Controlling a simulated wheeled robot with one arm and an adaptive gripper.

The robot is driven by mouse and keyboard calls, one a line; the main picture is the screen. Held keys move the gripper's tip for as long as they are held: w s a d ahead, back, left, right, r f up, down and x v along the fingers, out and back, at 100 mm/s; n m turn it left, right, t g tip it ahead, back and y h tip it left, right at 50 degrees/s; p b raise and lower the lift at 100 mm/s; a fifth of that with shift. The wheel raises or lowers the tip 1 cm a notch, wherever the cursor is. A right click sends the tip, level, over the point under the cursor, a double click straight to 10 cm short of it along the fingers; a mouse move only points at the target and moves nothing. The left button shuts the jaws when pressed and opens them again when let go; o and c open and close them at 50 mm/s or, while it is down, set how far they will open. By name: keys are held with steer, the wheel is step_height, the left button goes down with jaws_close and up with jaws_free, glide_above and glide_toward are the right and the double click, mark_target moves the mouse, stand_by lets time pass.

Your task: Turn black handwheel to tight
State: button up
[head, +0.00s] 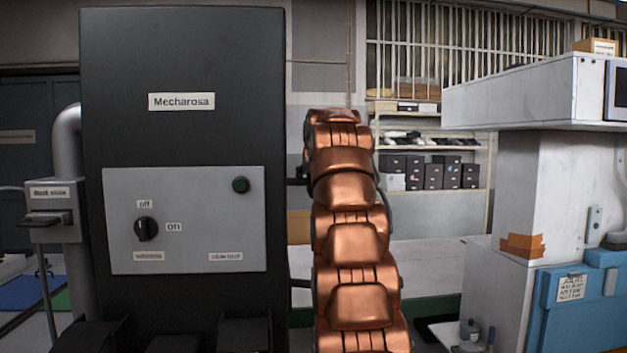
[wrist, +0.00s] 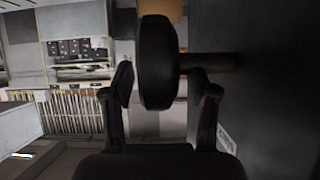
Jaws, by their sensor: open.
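The black handwheel (wrist: 157,62) shows nearly edge-on in the wrist view, on a dark shaft (wrist: 210,62) that runs right to the dark cabinet side. My gripper (wrist: 163,88) is open, with the near part of the wheel between its two fingers. The left finger is close to the wheel's outer face; I cannot tell if it touches. The right finger is apart from the wheel, on the shaft side. In the head view my copper arm hides the gripper and most of that side; short dark shafts (head: 299,182) stick out from the cabinet.
The tall black Mecharosa cabinet (head: 182,60) has a grey panel (head: 190,240) with an off/on knob (head: 146,229) at on and a green button (head: 240,185). A pale machine (head: 520,190) with a blue base stands right. A shelf of boxes (head: 430,172) is behind.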

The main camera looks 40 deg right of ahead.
steer(key=v, duration=1)
steer(key=shift+a, duration=0.15)
steer(key=shift+s, duration=0.15)
